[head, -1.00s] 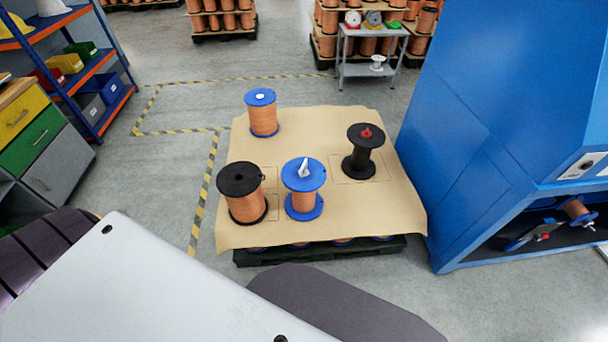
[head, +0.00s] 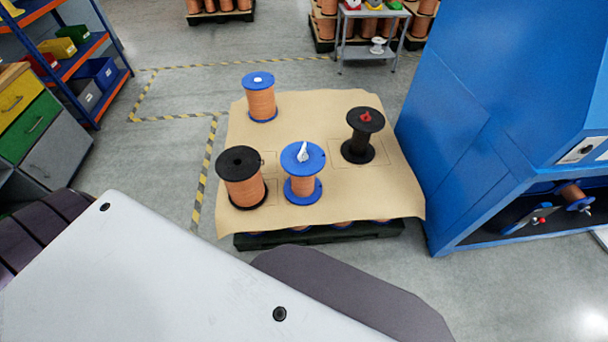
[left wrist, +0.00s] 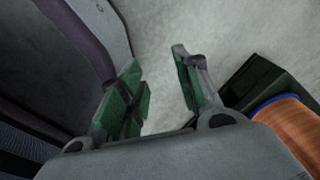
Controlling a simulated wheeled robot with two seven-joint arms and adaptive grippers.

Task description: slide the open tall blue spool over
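Two blue-flanged spools with copper wire stand upright on the paper-covered pallet (head: 330,110). The rear-left blue spool (head: 261,102) is wound wide and has a white spot on its top. The front blue spool (head: 302,186) has a narrower winding and a pale upright piece on its top flange. Which one the task calls open and tall I cannot tell for sure. My left gripper (left wrist: 156,64) is open and empty in the left wrist view, above the grey floor. A copper winding with a blue rim (left wrist: 290,130) shows right of it, apart from the fingers. My right gripper is out of view.
A black spool with copper (head: 242,180) stands left of the front blue spool. A slimmer black spool (head: 361,138) with a red piece on top stands at right. A blue machine (head: 490,120) borders the pallet's right side. Bare paper lies between the spools.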

